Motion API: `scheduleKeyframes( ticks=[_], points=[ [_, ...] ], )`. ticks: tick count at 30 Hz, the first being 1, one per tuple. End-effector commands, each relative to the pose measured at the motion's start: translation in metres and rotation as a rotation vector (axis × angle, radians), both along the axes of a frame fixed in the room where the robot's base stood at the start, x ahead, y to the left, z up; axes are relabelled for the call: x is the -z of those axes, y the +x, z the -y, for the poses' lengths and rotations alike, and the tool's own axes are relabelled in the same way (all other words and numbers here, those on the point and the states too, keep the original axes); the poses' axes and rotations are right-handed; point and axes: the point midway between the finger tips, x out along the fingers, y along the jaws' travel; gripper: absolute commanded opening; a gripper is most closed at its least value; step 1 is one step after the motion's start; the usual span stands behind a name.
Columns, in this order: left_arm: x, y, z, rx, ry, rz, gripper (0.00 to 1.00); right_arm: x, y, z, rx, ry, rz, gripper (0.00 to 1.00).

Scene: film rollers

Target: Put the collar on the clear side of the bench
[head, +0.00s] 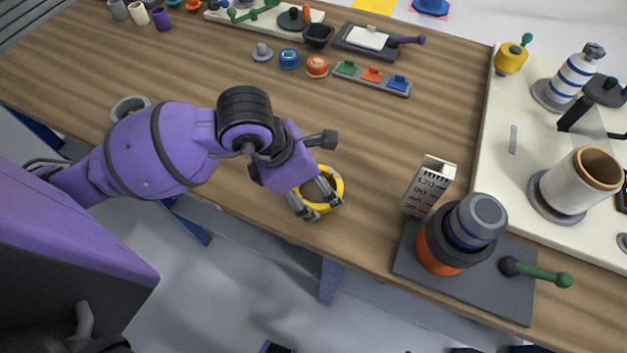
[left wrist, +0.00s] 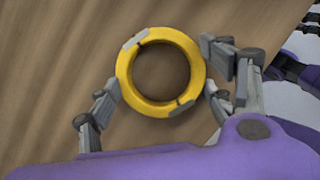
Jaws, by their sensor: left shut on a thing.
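The collar is a yellow ring (head: 339,188) with grey marks, over the wooden bench (head: 240,185) near its front edge. It also shows in the left wrist view (left wrist: 126,85), with wood visible through its hole. My left gripper (head: 321,205) is shut on the collar. In the left wrist view its grey fingers (left wrist: 164,92) stand on the left and right sides of the ring. I cannot tell whether the collar touches the bench or hangs just above it. My right gripper does not show.
A grey plate (head: 430,262) carries an orange and blue cylinder (head: 438,250) and a green-handled tool (head: 540,273); a marked white block (head: 428,187) stands beside it. A pale board (head: 497,185) is at right. Small parts (head: 371,76) line the back. The middle bench is bare.

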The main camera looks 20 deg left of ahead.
Motion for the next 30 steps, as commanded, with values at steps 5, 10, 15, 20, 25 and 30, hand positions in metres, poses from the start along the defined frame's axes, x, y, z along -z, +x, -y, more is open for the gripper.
scheduleKeyframes(
  ticks=[5,10,15,20,25,30],
  points=[
    [-0.001,0.001,0.000,0.001,-0.001,0.002,0.47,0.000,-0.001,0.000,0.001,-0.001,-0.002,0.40],
    [0.001,0.000,0.000,0.000,0.000,0.001,0.81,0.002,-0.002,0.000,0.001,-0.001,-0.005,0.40],
    [0.001,0.000,0.000,0.000,0.000,0.001,0.93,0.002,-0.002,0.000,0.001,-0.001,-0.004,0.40],
    [0.001,0.000,0.000,0.000,0.000,0.001,0.93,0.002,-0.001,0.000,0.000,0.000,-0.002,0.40],
    [-0.003,0.001,0.000,0.000,-0.001,0.002,0.93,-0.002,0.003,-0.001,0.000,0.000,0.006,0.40],
    [-0.023,-0.004,-0.006,0.000,0.000,0.006,0.93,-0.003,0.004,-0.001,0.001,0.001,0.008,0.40]
  ],
)
